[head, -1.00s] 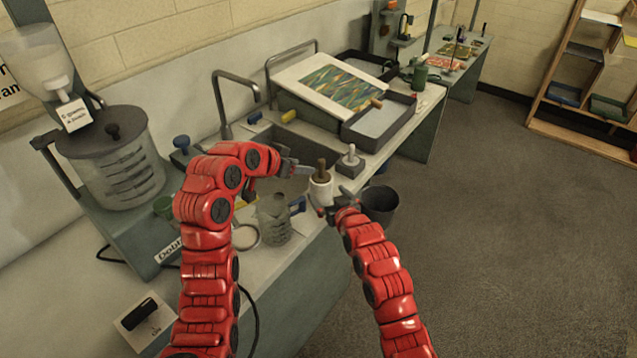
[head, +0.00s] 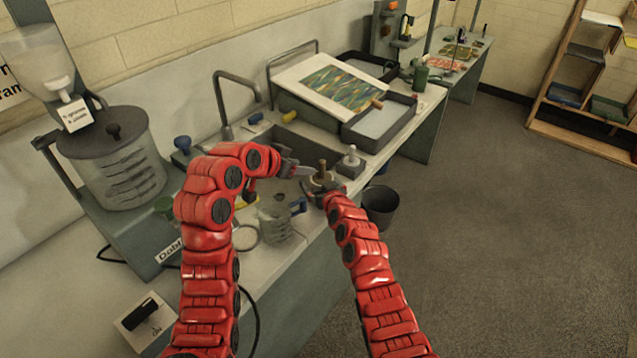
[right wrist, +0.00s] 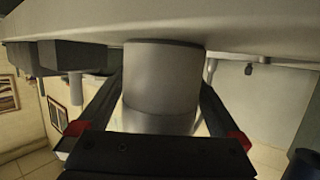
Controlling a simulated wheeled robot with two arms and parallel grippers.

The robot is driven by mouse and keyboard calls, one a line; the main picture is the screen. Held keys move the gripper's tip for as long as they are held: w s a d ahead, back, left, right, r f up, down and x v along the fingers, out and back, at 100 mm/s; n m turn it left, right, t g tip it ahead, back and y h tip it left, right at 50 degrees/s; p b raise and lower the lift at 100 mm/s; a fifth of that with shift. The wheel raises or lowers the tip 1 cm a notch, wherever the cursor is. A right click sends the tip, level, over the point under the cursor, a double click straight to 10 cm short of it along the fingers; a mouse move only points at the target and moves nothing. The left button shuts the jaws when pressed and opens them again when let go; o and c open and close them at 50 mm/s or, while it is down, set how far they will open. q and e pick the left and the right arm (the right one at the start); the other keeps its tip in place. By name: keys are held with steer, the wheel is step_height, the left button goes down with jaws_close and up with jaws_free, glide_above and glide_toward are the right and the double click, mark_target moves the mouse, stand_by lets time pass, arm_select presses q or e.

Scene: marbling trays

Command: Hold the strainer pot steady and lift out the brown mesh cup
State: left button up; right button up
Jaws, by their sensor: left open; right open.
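The pale grey strainer pot (right wrist: 160,80) stands between the two fingers of my right gripper in the right wrist view, which looks upside down. In the head view my right gripper (head: 319,187) is at the pot and hides most of it. The right fingers are open around the pot; I cannot tell if either touches it. The brown mesh cup (head: 322,170) shows as a small brown upright piece above that gripper, its lower part hidden. My left gripper (head: 300,168) is open and empty, just left of the cup.
A clear jug (head: 275,218) with a blue handle stands nearer on the counter. A grey block with a pale knob (head: 350,162) is just right of the pot. The sink lies behind my left gripper. A dark bin (head: 381,205) is beyond the counter's front edge.

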steer(key=c, duration=1.4)
steer(key=shift+o, duration=0.2)
stand_by(0.3)
